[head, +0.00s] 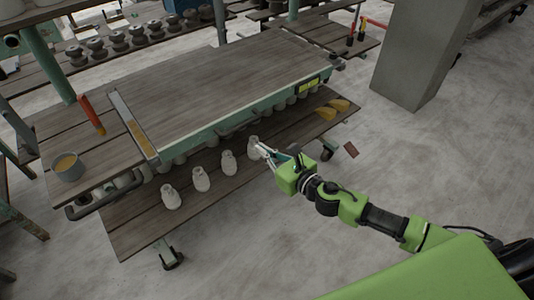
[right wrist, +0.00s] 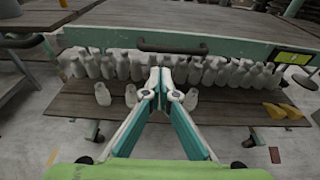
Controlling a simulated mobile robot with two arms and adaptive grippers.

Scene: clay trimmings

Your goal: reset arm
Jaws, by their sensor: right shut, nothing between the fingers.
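My right gripper (head: 262,148) reaches in from the right in the head view, at the front edge of the cart's lower shelf. In the right wrist view its fingers (right wrist: 160,78) are together with nothing between them. Several white bottle-like clay pieces (head: 201,180) stand in a line on the lower shelf (head: 140,228). In the head view the fingertips overlap the rightmost one (head: 253,143); I cannot tell whether they touch it. In the wrist view white pieces (right wrist: 131,95) show on both sides of the fingers. My left gripper is not in view.
The cart's wooden top (head: 215,75) overhangs more white pieces (right wrist: 95,66) packed behind. Yellow pieces (head: 325,114) lie at the shelf's right end. A grey pillar (head: 420,50) stands at the right. A bucket (head: 67,166) stands at the left. Floor is open in front.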

